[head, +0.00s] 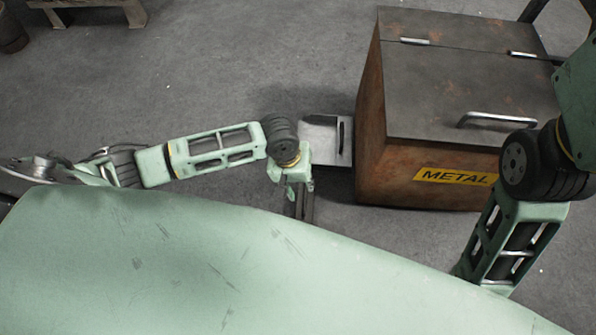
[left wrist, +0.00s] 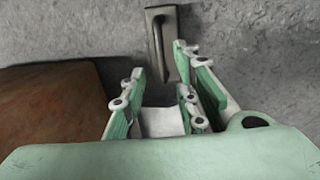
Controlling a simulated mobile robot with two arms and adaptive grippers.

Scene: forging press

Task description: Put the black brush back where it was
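My left gripper (left wrist: 158,72) has its fingers spread apart in the left wrist view, with no brush gripped between them. A dark rectangular piece with a bar handle (left wrist: 160,30), which may be the black brush, lies just beyond the fingertips. In the head view my left gripper (head: 303,200) hangs down, partly hidden by my green body. A pale flat plate with a dark bar (head: 323,138) lies beside the box; I cannot tell whether it is the same piece. My right gripper is hidden.
A rusty metal box labelled METAL (head: 462,85), with a lid handle, stands right of my left gripper; its brown side (left wrist: 45,110) shows in the left wrist view. Grey floor (head: 230,60) is clear behind my left arm.

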